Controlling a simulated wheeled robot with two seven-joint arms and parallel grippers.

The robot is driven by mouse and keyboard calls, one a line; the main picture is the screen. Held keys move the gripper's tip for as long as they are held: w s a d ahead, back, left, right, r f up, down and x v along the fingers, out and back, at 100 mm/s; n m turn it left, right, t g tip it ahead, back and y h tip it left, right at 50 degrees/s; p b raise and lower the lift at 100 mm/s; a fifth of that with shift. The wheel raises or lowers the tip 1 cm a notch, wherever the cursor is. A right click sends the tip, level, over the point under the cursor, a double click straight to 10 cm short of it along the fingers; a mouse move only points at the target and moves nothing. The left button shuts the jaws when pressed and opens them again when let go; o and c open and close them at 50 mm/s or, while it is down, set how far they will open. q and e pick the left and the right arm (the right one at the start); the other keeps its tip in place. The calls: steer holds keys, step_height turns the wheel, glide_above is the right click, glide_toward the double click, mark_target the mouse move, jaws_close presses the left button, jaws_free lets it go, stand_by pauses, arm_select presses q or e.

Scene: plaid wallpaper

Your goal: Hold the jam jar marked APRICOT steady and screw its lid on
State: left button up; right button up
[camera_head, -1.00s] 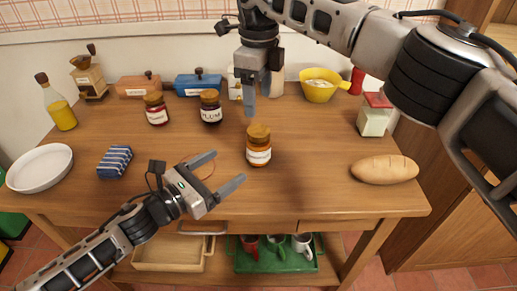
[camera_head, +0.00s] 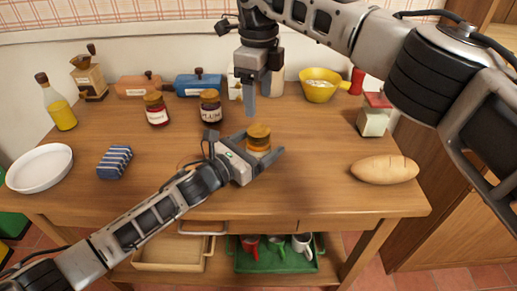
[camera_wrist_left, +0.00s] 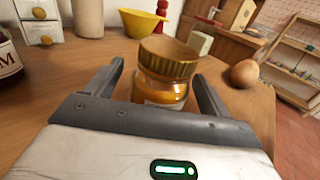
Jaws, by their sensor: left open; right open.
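The jam jar with orange contents (camera_head: 257,145) stands upright in the middle of the table. Its gold lid (camera_head: 259,130) sits on top; I cannot tell how tightly. The label is too hidden to read. My left gripper (camera_head: 262,144) is open with its fingers on either side of the jar. In the left wrist view the jar (camera_wrist_left: 160,92) and lid (camera_wrist_left: 168,57) show between the two fingers, with gaps beside the glass. My right gripper (camera_head: 249,104) points down, open and empty, above and behind the jar.
The plum jar (camera_head: 210,107) and a red jam jar (camera_head: 156,109) stand behind to the left. A striped cloth (camera_head: 115,161) and white plate (camera_head: 40,168) lie at left. A bread loaf (camera_head: 384,169) lies at right. The table front is clear.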

mark_target(259, 130)
arm_select(q)
jaws_close()
arm_select(e)
steer(key=n, duration=0.4)
step_height(259, 130, down, 8)
steer(key=shift+f, duration=0.1)
stand_by(0.7)
